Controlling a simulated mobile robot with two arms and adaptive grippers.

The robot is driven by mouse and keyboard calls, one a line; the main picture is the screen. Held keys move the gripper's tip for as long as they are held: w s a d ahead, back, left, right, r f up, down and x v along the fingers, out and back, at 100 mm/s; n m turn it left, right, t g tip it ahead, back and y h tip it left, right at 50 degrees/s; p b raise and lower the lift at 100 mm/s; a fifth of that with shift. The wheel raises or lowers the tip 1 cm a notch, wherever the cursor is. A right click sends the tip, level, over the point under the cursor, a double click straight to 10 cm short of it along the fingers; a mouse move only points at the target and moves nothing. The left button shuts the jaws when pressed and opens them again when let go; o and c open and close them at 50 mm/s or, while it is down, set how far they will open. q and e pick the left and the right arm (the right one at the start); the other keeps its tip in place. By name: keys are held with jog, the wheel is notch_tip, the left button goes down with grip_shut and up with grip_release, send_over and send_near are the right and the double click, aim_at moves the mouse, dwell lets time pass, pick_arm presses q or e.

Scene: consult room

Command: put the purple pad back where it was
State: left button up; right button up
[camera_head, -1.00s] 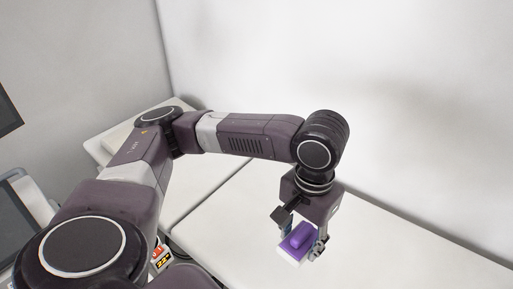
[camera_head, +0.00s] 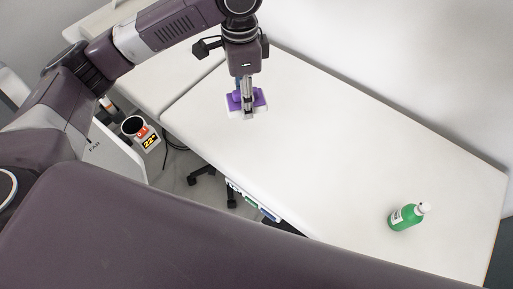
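The purple pad (camera_head: 234,100) has a white underside and shows below my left gripper (camera_head: 245,97), near the back left of the white table (camera_head: 310,140). The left gripper points down from the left arm, with its fingers on the sides of the pad, shut on it. A finger covers the pad's middle. I cannot tell whether the pad's underside touches the table or hangs just above it. My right gripper is not in view.
A green bottle (camera_head: 405,218) with a white cap stands at the table's right end. The table between pad and bottle is bare. A wall borders the table's back.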

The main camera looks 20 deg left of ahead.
pick_arm(q)
jog(key=w+d+f+m+b, duration=0.1)
jog(key=w+f+m+b, duration=0.3)
jog(key=m, duration=0.4)
jog(key=m+p, duration=0.1)
jog(key=m, duration=0.1)
send_over(257, 146)
notch_tip(257, 146, down, 17)
jog(key=shift+s+f, duration=0.1)
jog(key=shift+f, duration=2.55)
jog(key=shift+f, duration=0.1)
jog(key=o, duration=1.1)
jog(key=shift+o, duration=0.2)
